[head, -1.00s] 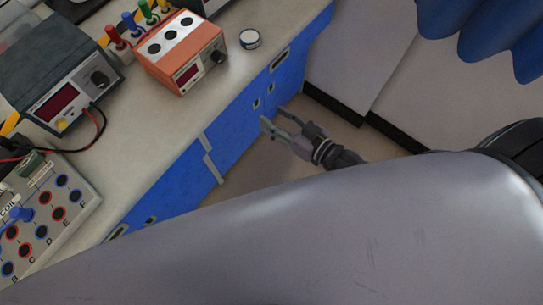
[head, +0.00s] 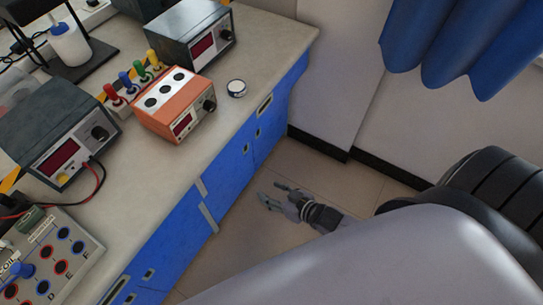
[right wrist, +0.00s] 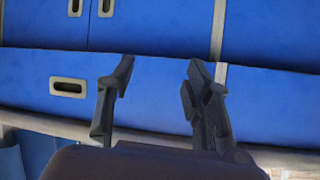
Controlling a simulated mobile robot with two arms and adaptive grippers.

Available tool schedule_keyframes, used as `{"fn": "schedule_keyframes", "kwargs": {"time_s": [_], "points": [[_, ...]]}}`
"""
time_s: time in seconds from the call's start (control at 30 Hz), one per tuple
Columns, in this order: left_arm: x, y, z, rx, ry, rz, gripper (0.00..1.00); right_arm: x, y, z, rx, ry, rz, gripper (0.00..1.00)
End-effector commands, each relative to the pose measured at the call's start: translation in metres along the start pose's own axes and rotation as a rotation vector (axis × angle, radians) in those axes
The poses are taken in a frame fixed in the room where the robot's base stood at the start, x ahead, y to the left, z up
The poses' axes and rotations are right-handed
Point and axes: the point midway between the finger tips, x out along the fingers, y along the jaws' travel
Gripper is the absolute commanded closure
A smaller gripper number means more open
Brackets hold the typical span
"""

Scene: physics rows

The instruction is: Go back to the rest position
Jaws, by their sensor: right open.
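My right gripper (head: 272,195) is open and empty. In the head view it hangs over the floor, to the right of the blue cabinet front and below the bench top. In the right wrist view its two fingers (right wrist: 158,85) stand apart with nothing between them, and the blue cabinet (right wrist: 155,90) fills the picture behind them. My left gripper does not show in the head view. A large grey link of my own arm covers the lower right of the head view.
The lab bench (head: 140,165) on the left holds an orange box (head: 172,105), dark power supplies (head: 62,135), a small round tin (head: 236,88) and a terminal board (head: 60,250). A blue curtain (head: 440,45) hangs at the upper right. Bare floor (head: 300,165) lies beside the cabinet.

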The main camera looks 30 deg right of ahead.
Motion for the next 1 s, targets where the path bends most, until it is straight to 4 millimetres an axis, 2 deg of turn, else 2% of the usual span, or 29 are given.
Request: {"fn": "schedule_keyframes", "kwargs": {"time_s": [0.4, 0.47, 0.53, 0.57, 0.67, 0.77, 0.8, 0.9, 1.0], "points": [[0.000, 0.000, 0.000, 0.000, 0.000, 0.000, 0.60, 0.000, 0.000, 0.000, 0.000, 0.000, 0.000, 0.54], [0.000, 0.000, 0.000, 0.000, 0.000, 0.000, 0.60, 0.000, 0.002, 0.004, 0.000, -0.009, 0.005, 0.54], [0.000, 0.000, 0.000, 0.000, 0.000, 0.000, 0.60, 0.001, 0.007, 0.020, -0.001, -0.042, 0.022, 0.54], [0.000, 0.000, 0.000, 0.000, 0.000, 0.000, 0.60, 0.002, 0.010, 0.031, -0.002, -0.064, 0.034, 0.54], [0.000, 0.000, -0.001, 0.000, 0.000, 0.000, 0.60, 0.000, 0.024, 0.085, -0.007, -0.179, 0.087, 0.54], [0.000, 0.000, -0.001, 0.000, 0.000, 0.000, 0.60, -0.013, 0.033, 0.158, -0.011, -0.342, 0.141, 0.54], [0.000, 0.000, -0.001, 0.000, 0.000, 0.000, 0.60, -0.021, 0.034, 0.188, -0.012, -0.412, 0.158, 0.54], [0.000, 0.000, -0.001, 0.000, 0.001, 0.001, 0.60, -0.048, 0.028, 0.258, -0.009, -0.584, 0.182, 0.54], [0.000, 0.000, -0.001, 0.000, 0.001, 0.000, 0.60, -0.080, 0.013, 0.315, -0.004, -0.739, 0.184, 0.54]]}}
